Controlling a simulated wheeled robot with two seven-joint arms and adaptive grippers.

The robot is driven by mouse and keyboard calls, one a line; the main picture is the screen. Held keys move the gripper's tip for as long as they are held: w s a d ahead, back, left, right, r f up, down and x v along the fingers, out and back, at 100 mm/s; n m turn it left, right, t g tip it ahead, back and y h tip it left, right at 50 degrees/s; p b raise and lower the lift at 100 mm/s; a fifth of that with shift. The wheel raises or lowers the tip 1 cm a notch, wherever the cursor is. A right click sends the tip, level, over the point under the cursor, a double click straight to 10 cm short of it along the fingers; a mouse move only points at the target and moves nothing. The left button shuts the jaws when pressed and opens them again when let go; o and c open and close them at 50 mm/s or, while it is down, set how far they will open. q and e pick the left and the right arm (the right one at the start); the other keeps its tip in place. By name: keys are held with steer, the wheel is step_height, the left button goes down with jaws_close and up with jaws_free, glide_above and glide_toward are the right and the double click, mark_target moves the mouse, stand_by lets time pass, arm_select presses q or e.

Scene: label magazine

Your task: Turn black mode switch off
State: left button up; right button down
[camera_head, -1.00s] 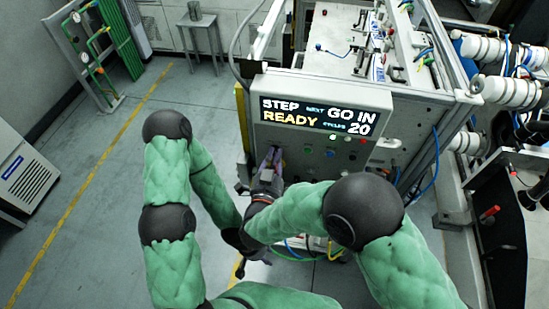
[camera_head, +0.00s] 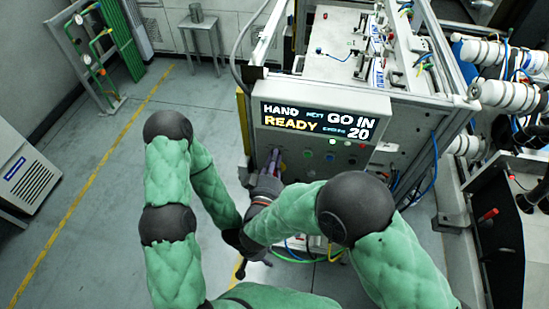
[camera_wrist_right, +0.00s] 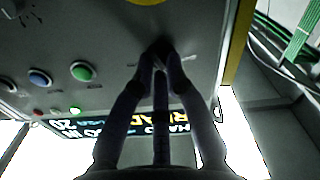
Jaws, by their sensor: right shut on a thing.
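The black mode switch (camera_wrist_right: 161,46) is on the grey panel in the right wrist view, mostly hidden by my fingertips. My right gripper (camera_wrist_right: 160,62) is shut on the switch, with one finger on each side of it. In the head view my right gripper (camera_head: 275,162) is at the left part of the control panel (camera_head: 262,136), and its fingers cover the switch. The display (camera_head: 318,121) reads HAND, READY, GO IN and 20. My left gripper (camera_head: 256,258) hangs low, below the right forearm and away from the panel; its fingers are too dark to read.
A green button (camera_wrist_right: 82,71) and a blue button (camera_wrist_right: 38,77) sit beside the switch on the panel. Cables hang below the cabinet.

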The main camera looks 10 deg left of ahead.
mark_target(275, 127)
steer(key=n+p, duration=0.1)
steer(key=n, duration=0.3)
steer(key=shift+a+n, duration=0.1)
steer(key=shift+n, duration=0.2)
steer(key=shift+a+n+p, duration=0.1)
steer(key=shift+n+p, duration=0.7)
steer(key=shift+n, duration=1.2)
steer(key=c, duration=1.2)
jaws_free()
steer(key=shift+c, duration=0.2)
step_height(275, 127, up, 10)
steer(key=shift+f, duration=0.1)
